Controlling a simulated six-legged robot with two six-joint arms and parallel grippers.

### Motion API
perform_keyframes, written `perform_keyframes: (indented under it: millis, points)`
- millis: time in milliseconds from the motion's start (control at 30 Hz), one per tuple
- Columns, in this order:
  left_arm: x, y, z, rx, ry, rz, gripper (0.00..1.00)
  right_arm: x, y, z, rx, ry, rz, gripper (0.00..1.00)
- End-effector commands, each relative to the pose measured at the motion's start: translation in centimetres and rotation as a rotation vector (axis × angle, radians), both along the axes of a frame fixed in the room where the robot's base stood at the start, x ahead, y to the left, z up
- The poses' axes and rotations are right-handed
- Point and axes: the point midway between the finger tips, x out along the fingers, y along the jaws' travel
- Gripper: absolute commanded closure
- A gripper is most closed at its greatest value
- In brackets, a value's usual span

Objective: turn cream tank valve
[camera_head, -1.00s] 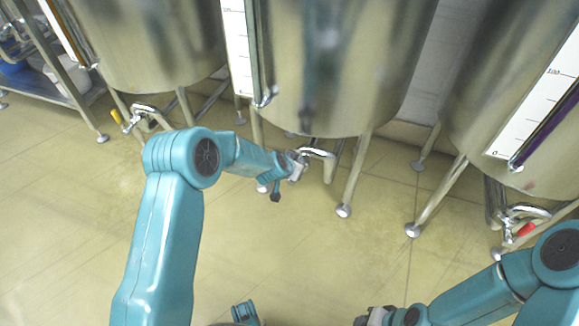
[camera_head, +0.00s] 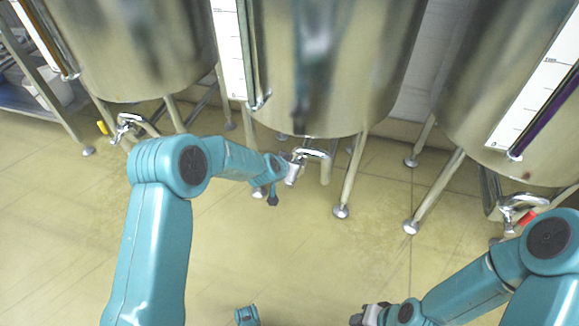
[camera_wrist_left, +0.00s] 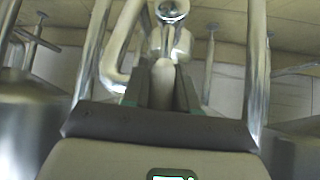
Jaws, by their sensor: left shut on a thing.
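The middle steel tank (camera_head: 340,70) has a curved outlet pipe and a valve (camera_head: 310,154) under its bottom. My left gripper (camera_head: 291,172) is at this valve. In the left wrist view, my left gripper (camera_wrist_left: 162,92) is shut on the cream valve handle (camera_wrist_left: 163,78), which lies between its dark fingers. The shiny valve body (camera_wrist_left: 171,38) stands just beyond the fingertips. The handle is mostly hidden by the gripper in the head view. My right gripper (camera_head: 366,316) is low in the head view, far from the valve, and its fingers are too unclear to judge.
A left tank (camera_head: 140,50) has a yellow valve handle (camera_head: 102,128). A right tank (camera_head: 530,100) has a red valve handle (camera_head: 527,217) close to my right arm. Tank legs (camera_head: 352,175) flank the middle valve. The tiled floor (camera_head: 300,260) in front is clear.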

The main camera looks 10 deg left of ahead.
Motion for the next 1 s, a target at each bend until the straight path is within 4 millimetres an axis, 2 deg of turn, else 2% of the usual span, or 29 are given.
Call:
perform_keyframes:
  millis: [67, 100, 133, 400, 533, 667, 1000]
  points:
    - [0.2, 0.1, 0.2, -0.001, -0.006, 0.004, 1.00, 0.0, 0.0, 0.0, 0.000, 0.000, 0.000, 0.65]
    - [0.2, 0.1, 0.2, -0.001, -0.006, 0.004, 0.62, 0.0, 0.0, 0.0, 0.000, 0.000, 0.000, 0.65]
    - [0.2, 0.1, 0.2, -0.001, -0.006, 0.004, 0.52, 0.0, 0.0, 0.0, 0.000, 0.000, 0.000, 0.65]
    - [0.1, 0.2, 0.1, -0.001, -0.003, 0.001, 0.52, 0.0, 0.0, 0.0, 0.000, 0.000, 0.000, 0.65]
    - [-0.5, 0.5, 0.8, -0.001, -0.002, 0.002, 0.52, 0.0, 0.0, 0.3, 0.000, 0.001, 0.001, 0.65]
    - [-2.1, 0.9, 2.8, -0.001, -0.003, 0.001, 0.52, -0.2, 0.1, 1.0, 0.002, 0.003, 0.006, 0.65]
    - [-8.3, 2.4, 9.1, -0.001, -0.005, 0.003, 0.52, -0.7, 0.7, 3.4, 0.005, 0.013, 0.027, 0.65]
